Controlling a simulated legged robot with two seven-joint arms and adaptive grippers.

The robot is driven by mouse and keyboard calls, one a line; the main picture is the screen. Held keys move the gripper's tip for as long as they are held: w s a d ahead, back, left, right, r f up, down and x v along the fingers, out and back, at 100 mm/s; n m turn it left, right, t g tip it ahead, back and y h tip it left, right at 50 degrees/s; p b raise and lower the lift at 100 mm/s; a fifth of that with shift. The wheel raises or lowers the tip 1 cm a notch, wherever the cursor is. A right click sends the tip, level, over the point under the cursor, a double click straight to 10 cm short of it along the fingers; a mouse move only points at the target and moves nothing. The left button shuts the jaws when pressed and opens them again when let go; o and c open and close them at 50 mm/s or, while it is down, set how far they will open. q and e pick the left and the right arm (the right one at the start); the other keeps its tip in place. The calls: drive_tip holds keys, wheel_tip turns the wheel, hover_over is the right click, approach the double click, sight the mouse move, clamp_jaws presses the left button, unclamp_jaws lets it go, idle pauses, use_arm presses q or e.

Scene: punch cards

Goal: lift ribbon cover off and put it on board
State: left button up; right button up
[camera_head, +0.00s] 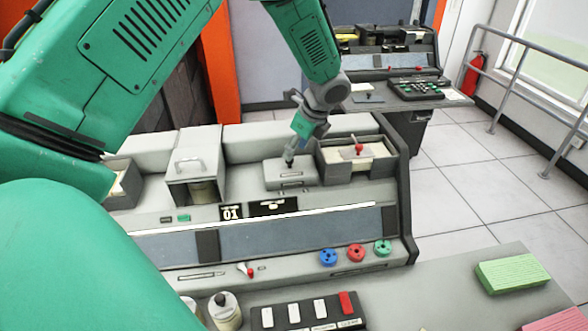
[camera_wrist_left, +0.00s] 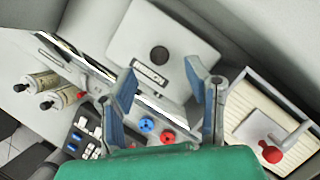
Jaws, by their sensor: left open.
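The ribbon cover (camera_head: 283,174) is a pale grey box-shaped lid with a black knob on top, set in the machine's top between the handled bin and the card tray. In the left wrist view the cover (camera_wrist_left: 185,38) shows its "RIBBON" label and round dark knob. My left gripper (camera_head: 290,155) is directly over the cover, pointing down at the knob. In the left wrist view its fingers (camera_wrist_left: 163,68) are spread, with the knob between and just beyond the tips. Contact cannot be told.
A card tray (camera_head: 357,160) with a red knob stands close right of the cover. A handled bin (camera_head: 196,165) is to its left. Blue, red and green knobs (camera_head: 356,253) line the front. The grey tabletop (camera_head: 430,290) has bare room beside a green card stack (camera_head: 512,274).

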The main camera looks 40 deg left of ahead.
sight(294, 169)
use_arm(q)
drive_tip(key=a+f, duration=0.3)
drive_tip(key=f, duration=0.1)
drive_tip(key=shift+s+a+p, duration=0.15)
drive_tip(key=shift+a+p, duration=0.15)
drive_tip(key=shift+a, duration=0.05)
drive_tip(key=shift+d+f, duration=0.15)
drive_tip(key=shift+d, duration=1.6)
drive_tip(key=shift+c, duration=0.4)
drive_tip(key=shift+a, duration=0.15)
drive_tip(key=c, duration=0.7)
drive_tip(key=shift+a, duration=0.35)
clamp_jaws()
drive_tip(key=shift+s+a+f, duration=0.15)
drive_tip(key=shift+s+a, duration=0.05)
drive_tip(key=shift+a, duration=0.4)
drive_tip(key=shift+w+a+f, duration=0.2)
drive_tip(key=shift+a+f, duration=0.1)
drive_tip(key=shift+a, duration=0.05)
drive_tip(key=shift+d+r, duration=0.1)
use_arm(e)
drive_tip(key=shift+a+r, duration=0.55)
drive_tip(key=shift+a, duration=0.15)
